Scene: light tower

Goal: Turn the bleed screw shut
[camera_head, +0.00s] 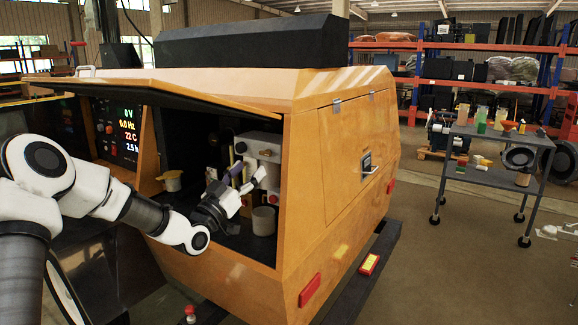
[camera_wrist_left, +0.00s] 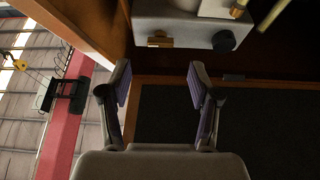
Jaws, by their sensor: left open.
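My left gripper (camera_head: 247,174) reaches into the open compartment of the orange light tower, in front of a light grey block (camera_head: 262,142). In the left wrist view the two fingers of this gripper (camera_wrist_left: 160,86) are apart, with nothing between them. Beyond them the grey block (camera_wrist_left: 185,28) carries a small brass fitting (camera_wrist_left: 160,42) and a dark round knob (camera_wrist_left: 223,42). Both are clear of the fingers. I cannot tell for sure which of these is the bleed screw. The gripper partly hides the block's lower part in the head view. My right gripper does not show.
A grey cylinder (camera_head: 263,220) stands on the compartment floor near the gripper. The raised orange door (camera_head: 150,82) hangs above my arm. A lit display panel (camera_head: 116,130) is left. A grey cart (camera_head: 490,155) stands far right.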

